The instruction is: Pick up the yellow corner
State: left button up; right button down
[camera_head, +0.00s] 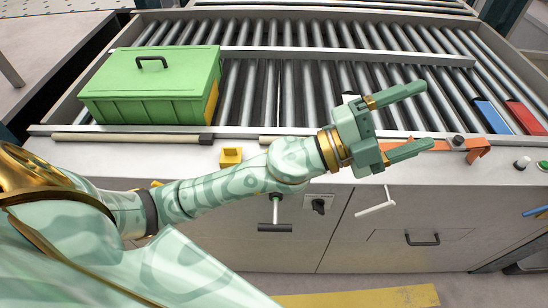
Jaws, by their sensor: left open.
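A small yellow corner piece (231,156) sits on the pale front ledge of the machine, below the green box. My left gripper (428,116) is open and empty, its two fingers pointing right above the rollers and front rail. It is well to the right of the yellow corner and apart from it. My left forearm crosses the ledge just to the right of the yellow corner. My right gripper is not in view.
A green lidded box (150,84) with a yellow end strip stands on the rollers at the left. A blue block (490,115) and a red block (525,117) lie at the right. An orange bracket (477,150) and buttons are on the ledge. Handles protrude from the front panel.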

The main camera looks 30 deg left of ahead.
pick_arm(q)
jog(key=s+d+f+m+g+y, duration=0.1)
jog(key=s+d+f+m+g, duration=0.25)
jog(key=f+m+g, duration=0.6)
jog(key=w+a+f+m+g+y, duration=0.2)
jog(key=w+a+g+y, duration=0.1)
jog(key=a+g+y, duration=0.15)
jog(key=w+a+n+y, duration=0.3)
jog(key=a+y, duration=0.3)
jog(key=a, duration=0.6)
jog(key=w+a+n+y, duration=0.35)
jog(key=a+y, duration=0.25)
jog(key=a, duration=0.6)
jog(key=shift+g, duration=0.3)
jog(key=f, duration=0.7)
jog(key=s+f, duration=0.1)
jog(key=f, duration=0.2)
jog(key=shift+a+f+b, duration=0.15)
jog(key=shift+a+b, duration=0.1)
jog(key=shift+b, duration=0.15)
jog(key=f, duration=0.6)
jog(key=shift+s+a, duration=0.25)
jog(key=c, duration=1.1)
